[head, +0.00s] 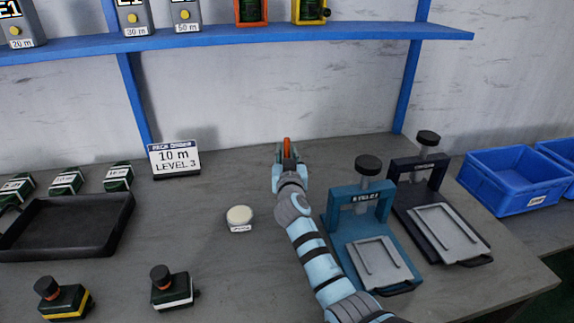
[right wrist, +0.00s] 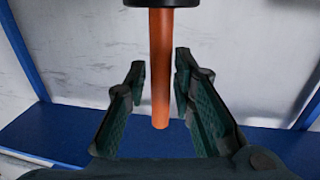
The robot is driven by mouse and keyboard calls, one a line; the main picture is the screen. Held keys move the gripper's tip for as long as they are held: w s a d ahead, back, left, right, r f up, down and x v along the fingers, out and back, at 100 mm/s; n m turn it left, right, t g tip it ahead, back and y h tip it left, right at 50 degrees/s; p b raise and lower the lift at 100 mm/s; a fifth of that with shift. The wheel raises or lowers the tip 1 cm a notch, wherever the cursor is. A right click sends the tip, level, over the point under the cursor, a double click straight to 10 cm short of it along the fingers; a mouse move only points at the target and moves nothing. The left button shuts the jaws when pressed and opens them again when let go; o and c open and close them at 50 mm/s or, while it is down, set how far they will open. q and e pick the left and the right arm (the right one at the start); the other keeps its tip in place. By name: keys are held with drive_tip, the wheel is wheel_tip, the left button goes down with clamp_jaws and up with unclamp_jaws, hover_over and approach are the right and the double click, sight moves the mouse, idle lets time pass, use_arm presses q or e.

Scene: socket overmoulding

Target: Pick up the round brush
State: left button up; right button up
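The round brush, as I take it, shows in the right wrist view as an orange handle (right wrist: 161,75) with a black part at the top edge, cut off by the frame. Its round end is not in view. My right gripper (right wrist: 160,62) is open, with the handle between its two fingers and narrow gaps visible on both sides. In the head view, the right gripper (head: 287,162) is in front of the wall, with a bit of the orange handle (head: 287,145) at its tip. My left gripper is not in view.
A small round white-topped item (head: 239,214) stands left of my right arm. A teal press (head: 362,205) and a dark press (head: 420,170) stand close on the right. A black tray (head: 120,222) lies left. A blue shelf (head: 230,46) crosses above; blue bins (head: 515,185) stand far right.

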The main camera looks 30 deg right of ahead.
sight(287, 139)
clamp_jaws()
wheel_tip(287, 139, up, 9)
drive_tip(key=p, duration=0.4)
wheel_tip(287, 139, up, 11)
drive_tip(key=p, duration=0.2)
drive_tip(key=shift+p, duration=0.4)
idle(1.1)
